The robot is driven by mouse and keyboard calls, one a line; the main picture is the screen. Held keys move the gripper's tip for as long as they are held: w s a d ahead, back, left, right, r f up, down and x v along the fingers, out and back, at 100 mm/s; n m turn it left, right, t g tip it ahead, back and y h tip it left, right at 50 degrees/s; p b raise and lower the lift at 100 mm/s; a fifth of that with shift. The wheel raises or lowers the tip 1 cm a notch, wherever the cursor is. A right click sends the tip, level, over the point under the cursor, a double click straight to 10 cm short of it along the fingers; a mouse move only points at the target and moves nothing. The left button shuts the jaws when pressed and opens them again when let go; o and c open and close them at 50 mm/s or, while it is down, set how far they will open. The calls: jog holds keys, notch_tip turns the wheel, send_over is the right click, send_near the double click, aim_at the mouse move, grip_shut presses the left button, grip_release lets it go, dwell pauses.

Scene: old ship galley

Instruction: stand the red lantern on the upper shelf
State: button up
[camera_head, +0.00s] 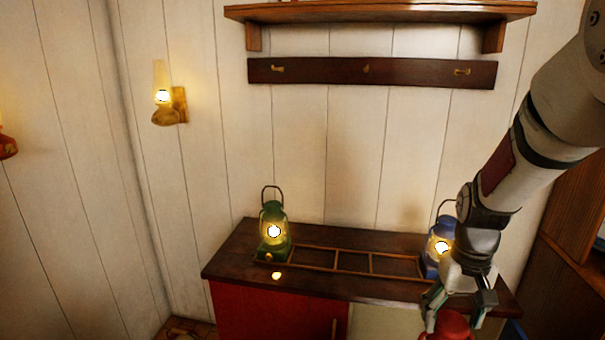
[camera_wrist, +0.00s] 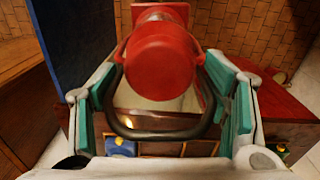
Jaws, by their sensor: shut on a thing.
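The red lantern (camera_head: 450,326) shows at the bottom right of the head view, its lower part cut off by the frame edge. In the wrist view its round red top (camera_wrist: 162,62) and dark wire handle (camera_wrist: 160,133) lie between the teal finger pads. My gripper (camera_head: 457,306) points down and is shut on the lantern, in front of the counter's right end. The upper shelf (camera_head: 380,12) is a wooden board on brackets, high on the wall. The top of its board is mostly out of sight.
A dark counter (camera_head: 350,284) carries a lit green lantern (camera_head: 273,236) at left and a lit blue lantern (camera_head: 432,249), partly behind my arm. A low divided wooden rack (camera_head: 337,259) lies between them. A hook rail (camera_head: 340,73) hangs below the shelf. A wall lamp (camera_head: 164,112) is at left.

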jog(key=w+a+f+n, duration=0.1)
jog(key=w+a+f, duration=0.8)
jog(key=shift+a+f, duration=0.4)
jog(key=shift+w, duration=0.1)
